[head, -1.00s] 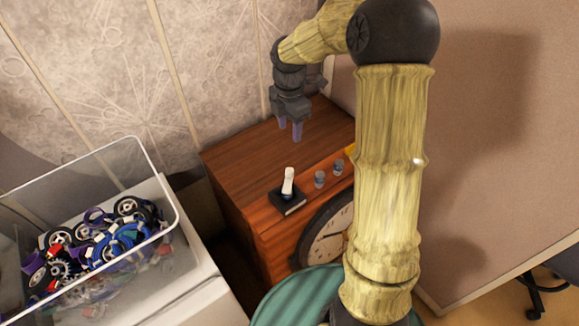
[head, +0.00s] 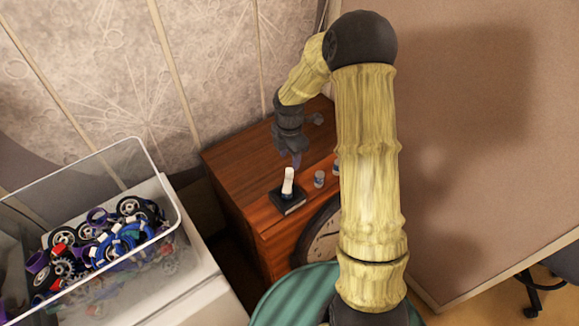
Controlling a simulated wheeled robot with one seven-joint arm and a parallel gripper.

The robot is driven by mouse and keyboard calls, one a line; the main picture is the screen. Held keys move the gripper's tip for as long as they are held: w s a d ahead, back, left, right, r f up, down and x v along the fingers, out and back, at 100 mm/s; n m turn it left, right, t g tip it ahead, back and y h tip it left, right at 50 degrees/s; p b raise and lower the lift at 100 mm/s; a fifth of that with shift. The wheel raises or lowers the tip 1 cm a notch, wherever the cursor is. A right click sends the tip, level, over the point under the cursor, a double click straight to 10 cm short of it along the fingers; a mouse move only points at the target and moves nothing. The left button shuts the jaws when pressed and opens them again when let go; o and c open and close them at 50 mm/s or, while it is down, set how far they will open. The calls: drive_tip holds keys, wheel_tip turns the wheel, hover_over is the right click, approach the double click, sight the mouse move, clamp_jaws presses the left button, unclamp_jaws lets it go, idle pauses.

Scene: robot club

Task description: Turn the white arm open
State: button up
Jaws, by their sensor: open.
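The white arm (head: 288,180) stands up from a small black base (head: 287,202) on the wooden cabinet top, near its front edge. It looks nearly upright with a slight tilt. The fingers are open and empty. I cannot tell from this view whether a finger touches the white arm.
Small grey knobs (head: 319,179) stand right of the black base on the wooden cabinet (head: 235,165). A round clock (head: 318,240) is below in front. A clear bin of wheels and parts (head: 160,187) stands at left. The cabinet top's back left is clear.

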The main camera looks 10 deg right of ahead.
sight(290, 170)
wheel_tip(290, 170, down, 6)
drive_tip(key=shift+f+p, duration=0.1)
drive_tip(key=shift+p, duration=0.3)
drive_tip(key=c, duration=1)
